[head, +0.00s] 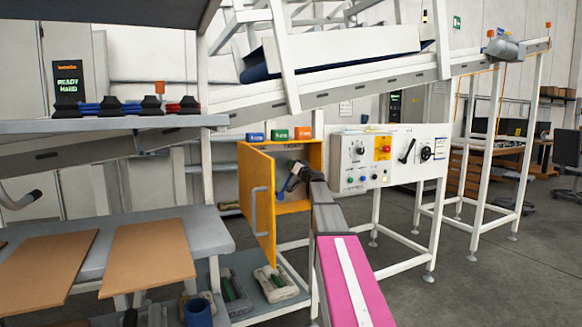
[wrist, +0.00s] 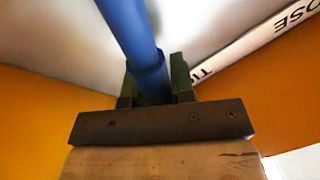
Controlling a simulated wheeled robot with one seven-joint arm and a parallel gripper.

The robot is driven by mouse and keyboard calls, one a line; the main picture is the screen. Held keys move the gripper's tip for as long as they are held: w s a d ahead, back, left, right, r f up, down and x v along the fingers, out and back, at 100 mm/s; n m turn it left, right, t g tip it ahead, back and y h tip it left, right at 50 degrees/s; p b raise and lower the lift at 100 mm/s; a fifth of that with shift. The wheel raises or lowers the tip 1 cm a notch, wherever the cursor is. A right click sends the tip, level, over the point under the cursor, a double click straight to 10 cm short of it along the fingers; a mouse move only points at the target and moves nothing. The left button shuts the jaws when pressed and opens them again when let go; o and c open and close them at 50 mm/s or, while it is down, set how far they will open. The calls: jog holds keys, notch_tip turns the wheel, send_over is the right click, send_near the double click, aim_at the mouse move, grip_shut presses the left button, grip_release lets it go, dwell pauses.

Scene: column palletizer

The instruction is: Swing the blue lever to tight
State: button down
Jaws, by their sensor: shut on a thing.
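The blue lever (wrist: 130,35) runs from the top of the wrist view down between the two dark green fingers of my gripper (wrist: 157,85). The gripper is shut on it, with one finger on each side. A white strip with black lettering (wrist: 255,45) lies to the right of the lever; "OSE" and "TI" are readable, the rest is cut off or hidden. In the head view my gripper (head: 296,175) reaches into the open yellow cabinet (head: 258,146). The lever's mount and exact angle on the strip are hidden.
The cabinet door (head: 258,205) stands open to the left of my arm. A white control panel (head: 388,158) with knobs stands close on the right. Blue, green and orange boxes (head: 279,134) sit on the cabinet. A grey table (head: 205,228) with brown boards is at left.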

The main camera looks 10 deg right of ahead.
jog(key=shift+d+f, duration=0.1)
jog(key=shift+f, duration=0.05)
jog(key=c, duration=1)
grip_release()
jog(key=shift+o, duration=0.2)
jog(key=shift+s, duration=0.1)
jog(key=v, duration=1)
jog(key=shift+s, duration=0.3)
jog(key=shift+d+f, duration=0.1)
